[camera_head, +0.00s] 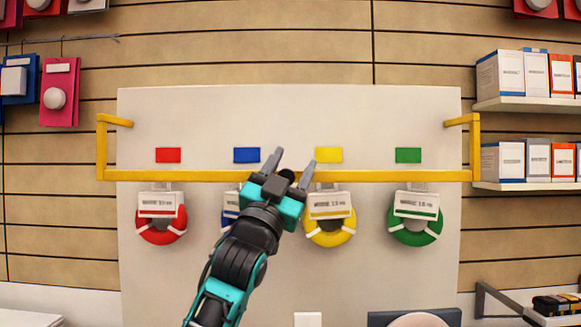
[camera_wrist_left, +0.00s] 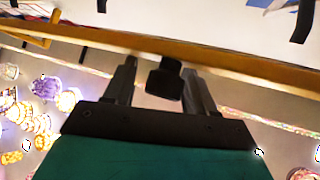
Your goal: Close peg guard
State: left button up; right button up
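The peg guard is a yellow bar frame (camera_head: 400,176) spanning the pale board, with short side arms at both ends. It crosses in front of the board, below four coloured labels and above the hanging rolls. In the left wrist view the bar (camera_wrist_left: 70,32) runs diagonally past the fingertips. A dark knob (camera_wrist_left: 164,80) sits between my fingers and appears to be at the bar's middle. My left gripper (camera_head: 294,163) is open, its fingers on either side of the knob and overlapping the bar. Whether they touch it cannot be told. My right gripper is not in view.
Red (camera_head: 162,226), yellow (camera_head: 330,233) and green (camera_head: 416,231) ring-shaped rolls with white tags hang on the pale board (camera_head: 290,115). A blue one is mostly hidden by my arm. Shelves with boxes (camera_head: 511,162) stand at right; packages (camera_head: 59,92) hang at left.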

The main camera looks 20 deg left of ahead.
pick_arm(q)
jog(key=shift+f, duration=0.1)
jog(key=shift+s+f, duration=0.15)
jog(key=shift+f, duration=0.1)
jog(key=b+v, duration=0.1)
jog(key=v, duration=1.1)
jog(key=shift+s+b, duration=0.2)
jog(key=shift+b, duration=0.15)
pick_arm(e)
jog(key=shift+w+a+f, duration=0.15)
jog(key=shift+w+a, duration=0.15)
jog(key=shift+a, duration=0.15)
pick_arm(q)
jog(key=shift+a, duration=0.1)
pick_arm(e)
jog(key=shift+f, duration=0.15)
